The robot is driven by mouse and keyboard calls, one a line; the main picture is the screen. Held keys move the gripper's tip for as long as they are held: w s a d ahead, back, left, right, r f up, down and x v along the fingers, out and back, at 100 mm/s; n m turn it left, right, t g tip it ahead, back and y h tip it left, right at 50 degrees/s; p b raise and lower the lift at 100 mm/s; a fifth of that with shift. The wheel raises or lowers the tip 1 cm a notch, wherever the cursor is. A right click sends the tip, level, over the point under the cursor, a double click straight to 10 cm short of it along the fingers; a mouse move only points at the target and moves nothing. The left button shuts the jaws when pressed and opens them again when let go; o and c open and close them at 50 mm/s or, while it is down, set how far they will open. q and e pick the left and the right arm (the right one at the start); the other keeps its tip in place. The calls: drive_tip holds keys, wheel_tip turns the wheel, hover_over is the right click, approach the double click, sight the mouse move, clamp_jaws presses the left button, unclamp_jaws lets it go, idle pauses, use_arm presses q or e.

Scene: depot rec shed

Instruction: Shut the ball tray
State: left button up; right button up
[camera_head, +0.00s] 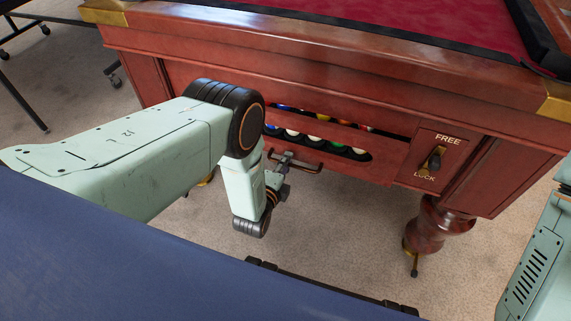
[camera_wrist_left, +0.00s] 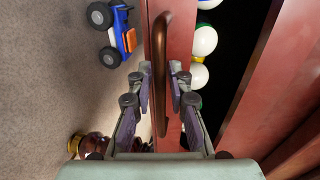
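The ball tray (camera_head: 337,133) is a red-brown wooden drawer front in the pool table's side, with several coloured balls (camera_head: 313,140) behind it. In the left wrist view, balls (camera_wrist_left: 203,40) and a dark gap lie behind the tray front (camera_wrist_left: 181,40), so the tray stands out from the table. Its bronze bar handle (camera_head: 300,164) also shows in the left wrist view (camera_wrist_left: 160,60). My left gripper (camera_wrist_left: 160,90) has its fingers on either side of the handle, with slim gaps visible. In the head view the left gripper (camera_head: 283,170) is partly hidden. My right gripper is out of view.
A lever (camera_head: 432,161) sits on a FREE/LOCK plate right of the tray; its exact setting is unclear. A turned table leg (camera_head: 438,228) stands below. A blue and orange wheeled object (camera_wrist_left: 119,38) is on the carpet. A dark blue surface (camera_head: 150,270) fills the foreground.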

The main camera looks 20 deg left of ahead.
use_arm(q)
drive_tip(key=shift+c, duration=0.3)
clamp_jaws()
idle(0.5)
